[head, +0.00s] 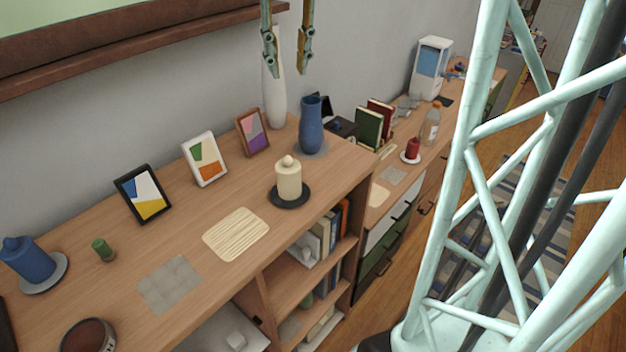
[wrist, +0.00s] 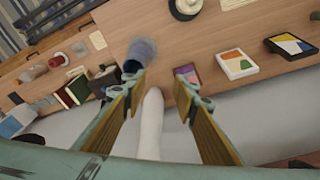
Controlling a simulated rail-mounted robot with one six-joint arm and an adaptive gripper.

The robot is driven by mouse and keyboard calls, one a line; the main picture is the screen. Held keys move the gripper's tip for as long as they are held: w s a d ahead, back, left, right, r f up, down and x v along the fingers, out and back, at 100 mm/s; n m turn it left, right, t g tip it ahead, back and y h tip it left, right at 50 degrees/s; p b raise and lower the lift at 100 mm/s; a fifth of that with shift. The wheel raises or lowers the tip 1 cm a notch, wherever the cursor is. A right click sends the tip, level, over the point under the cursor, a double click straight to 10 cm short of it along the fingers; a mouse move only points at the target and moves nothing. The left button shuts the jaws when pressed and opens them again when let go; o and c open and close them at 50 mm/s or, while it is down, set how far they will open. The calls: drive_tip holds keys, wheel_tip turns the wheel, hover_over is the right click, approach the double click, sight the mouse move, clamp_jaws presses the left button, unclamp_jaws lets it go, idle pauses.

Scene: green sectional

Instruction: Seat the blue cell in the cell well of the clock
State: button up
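My gripper (head: 287,58) is open and empty, high over the back of the wooden sideboard. Its fingers stand apart in front of a tall white vase, which also shows between the fingers (wrist: 162,84) in the wrist view. A round dark-rimmed object (head: 88,336), possibly the clock, is cut off by the bottom edge of the head view at left. No cell well can be made out on it. A small green cylinder (head: 104,250) stands upright at the left. I cannot pick out a blue cell for certain; a larger blue candle-like object (head: 28,260) sits on a grey dish.
The white vase (head: 274,90) and a blue vase (head: 311,126) stand at the back. A cream candle (head: 289,180) sits on a dark dish. Several picture frames line the wall side, including a white one (head: 204,159). A striped mat (head: 236,234) and grey mat (head: 169,284) lie flat.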

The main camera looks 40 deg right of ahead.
drive_tip(key=s+a+r+n+t, duration=0.1)
drive_tip(key=s+a, duration=0.4)
drive_tip(key=s, duration=0.3)
drive_tip(key=s+a+r+n, duration=0.1)
drive_tip(key=s+a, duration=0.4)
drive_tip(key=s, duration=0.4)
drive_tip(key=s+a+f+n+t, duration=0.1)
drive_tip(key=s+a+f, duration=0.15)
drive_tip(key=s, duration=0.45)
drive_tip(key=s+a+f, duration=0.2)
drive_tip(key=s+a, duration=0.2)
drive_tip(key=s, duration=0.4)
wheel_tip(320, 180, down, 10)
drive_tip(key=b, duration=0.9)
drive_tip(key=shift+w+d+r+y, duration=0.15)
drive_tip(key=shift+w+d+y, duration=0.05)
drive_tip(key=shift+w+y, duration=0.1)
drive_tip(key=shift+d, duration=0.1)
